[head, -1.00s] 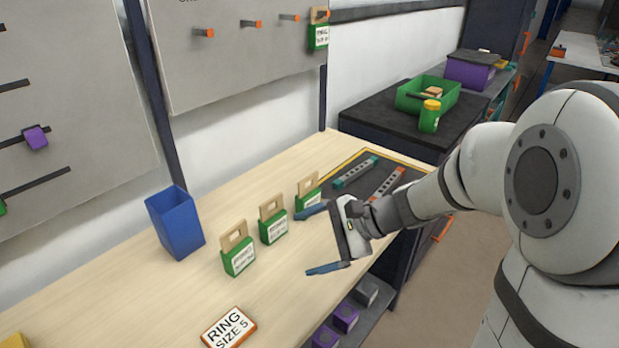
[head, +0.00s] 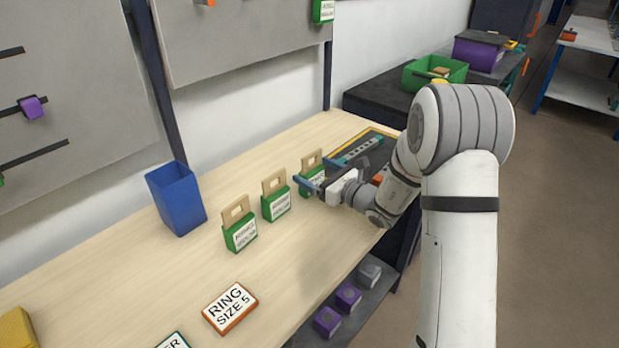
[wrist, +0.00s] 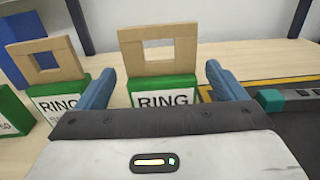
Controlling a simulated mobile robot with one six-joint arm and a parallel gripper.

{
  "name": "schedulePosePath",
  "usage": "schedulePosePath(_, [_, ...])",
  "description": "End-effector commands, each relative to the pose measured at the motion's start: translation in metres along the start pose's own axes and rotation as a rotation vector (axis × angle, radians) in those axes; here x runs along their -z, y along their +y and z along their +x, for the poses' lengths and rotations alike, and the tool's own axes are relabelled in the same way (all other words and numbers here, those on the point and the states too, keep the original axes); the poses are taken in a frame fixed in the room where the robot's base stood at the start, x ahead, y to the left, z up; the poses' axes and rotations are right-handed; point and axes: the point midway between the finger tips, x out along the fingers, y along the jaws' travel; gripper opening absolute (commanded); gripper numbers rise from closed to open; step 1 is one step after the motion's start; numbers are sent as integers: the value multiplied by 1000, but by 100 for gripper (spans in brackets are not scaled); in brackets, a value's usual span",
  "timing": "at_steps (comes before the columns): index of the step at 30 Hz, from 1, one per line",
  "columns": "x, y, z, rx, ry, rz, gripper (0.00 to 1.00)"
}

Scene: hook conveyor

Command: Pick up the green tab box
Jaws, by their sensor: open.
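Several green boxes with tan cut-out tabs and white labels stand in a row on the wooden bench. The rightmost green tab box (head: 313,176) is closest to my gripper (head: 312,170), whose blue fingers are open. In the wrist view this box (wrist: 163,85) stands upright between the spread fingers, with a gap on both sides. Its label reads "RING"; its lower part is hidden behind my gripper body. The middle green tab box (head: 276,204) also shows at the left of the wrist view (wrist: 60,90). The left green tab box (head: 239,233) stands farther away.
A blue bin (head: 176,200) stands at the back of the bench. A "RING SIZE 5" sign (head: 230,307) lies in front. A dark mat (head: 345,142) with a teal-ended bar is just beyond the gripper. Purple boxes (head: 327,321) sit on a shelf below.

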Motion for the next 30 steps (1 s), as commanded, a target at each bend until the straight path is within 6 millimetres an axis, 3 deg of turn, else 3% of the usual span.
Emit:
schedulePosePath(6, [0,-2,32,-2,1,-1,91])
schedulePosePath(15, [1,-2,38,-1,1,-1,91])
schedulePosePath(30, [1,-1,38,-2,1,-2,51])
